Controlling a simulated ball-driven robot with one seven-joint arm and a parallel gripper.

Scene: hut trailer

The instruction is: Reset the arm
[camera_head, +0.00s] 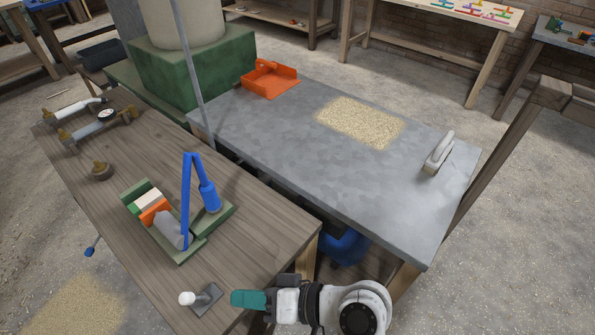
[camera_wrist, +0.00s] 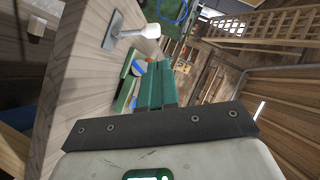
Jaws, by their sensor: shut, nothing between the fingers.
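My gripper (camera_head: 248,299) is at the bottom of the head view, with teal fingers pointing left near the front end of the wooden bench (camera_head: 255,213). In the wrist view my gripper (camera_wrist: 156,72) has its two teal fingers together with nothing between them. A small grey plate with a white knob (camera_head: 206,299) lies on the bench just left of the fingertips, apart from them. It also shows in the wrist view (camera_wrist: 110,30).
The bench bears a green tray (camera_head: 190,252) with several blocks, a blue lamp-like item (camera_head: 187,190) and brass gauge fittings (camera_head: 98,124). The grey table (camera_head: 300,148) bears an orange dustpan (camera_head: 270,80), a pale granular patch (camera_head: 360,122) and a brush-like handled tool (camera_head: 438,152).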

